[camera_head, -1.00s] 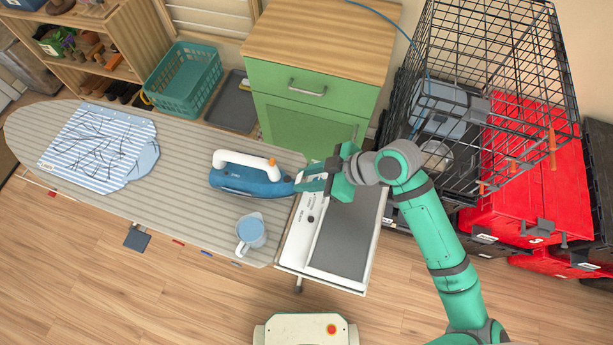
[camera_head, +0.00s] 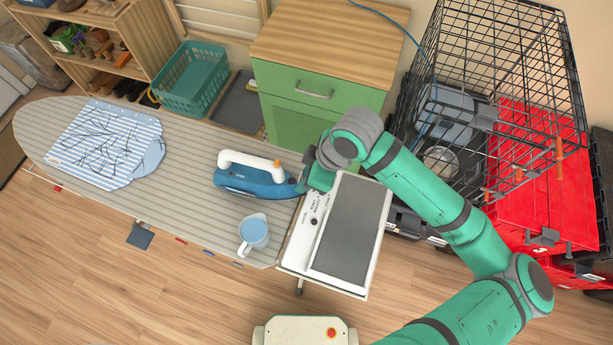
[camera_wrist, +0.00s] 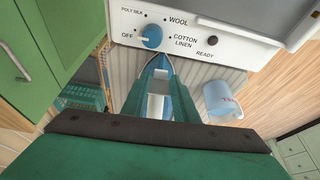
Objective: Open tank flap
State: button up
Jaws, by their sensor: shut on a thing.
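My gripper (camera_head: 304,180) is at this tip, low over the board's right end. In the wrist view the fingers (camera_wrist: 160,97) are shut with blue and white parts of the iron (camera_wrist: 157,76) between and beyond them.
The control panel (camera_head: 308,225) with a dial (camera_wrist: 152,36) is close to the fingers. A light-blue measuring jug (camera_head: 253,234) stands on the ironing board (camera_head: 190,210). A green cabinet (camera_head: 300,112) is behind. A wire cage (camera_head: 500,80) and red totes (camera_head: 540,190) are at right.

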jog(key=o, duration=0.8)
jog(key=shift+r, duration=0.1)
jog(key=v, duration=1)
jog(key=shift+d+r, duration=0.15)
jog(key=shift+r, duration=0.1)
